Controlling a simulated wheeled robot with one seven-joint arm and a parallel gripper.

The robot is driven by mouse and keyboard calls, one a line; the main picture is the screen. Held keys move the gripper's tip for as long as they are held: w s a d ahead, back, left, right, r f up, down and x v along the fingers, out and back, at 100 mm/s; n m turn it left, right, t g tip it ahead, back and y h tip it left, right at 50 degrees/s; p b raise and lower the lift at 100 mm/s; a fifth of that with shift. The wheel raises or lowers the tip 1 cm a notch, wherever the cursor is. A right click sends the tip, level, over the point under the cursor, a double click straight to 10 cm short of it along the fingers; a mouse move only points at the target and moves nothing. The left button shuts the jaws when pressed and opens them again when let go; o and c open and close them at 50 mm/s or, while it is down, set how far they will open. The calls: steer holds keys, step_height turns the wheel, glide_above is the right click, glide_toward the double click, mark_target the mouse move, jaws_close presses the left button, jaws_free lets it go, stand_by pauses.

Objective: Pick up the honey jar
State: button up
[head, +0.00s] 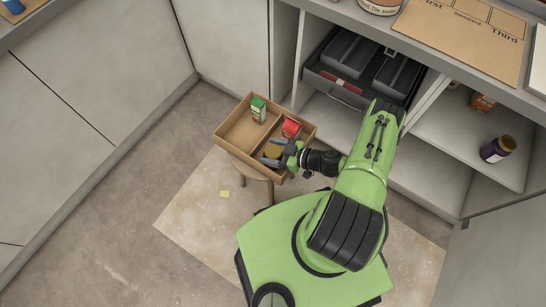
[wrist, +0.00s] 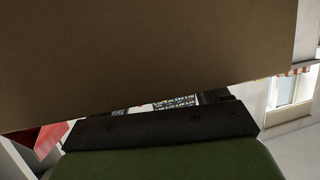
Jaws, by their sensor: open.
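A round, ochre-topped jar (head: 272,151) stands in the near right part of a wooden divided box (head: 228,141). It looks like the honey jar, but no label shows. My gripper (head: 275,153) is open, reaching in from the right, with its fingers at either side of the jar. I cannot tell whether they touch it. In the wrist view, a plain brown surface (wrist: 150,60) fills the upper part, and the jar cannot be made out.
The box rests on a round stool (head: 250,172). An orange jar (head: 482,102) and a dark jar (head: 497,149) are on the right shelf. An open drawer (head: 340,92) lies behind.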

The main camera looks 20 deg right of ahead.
steer(key=shift+r, duration=0.1)
steer(key=c, duration=1.2)
steer(key=shift+r, duration=0.1)
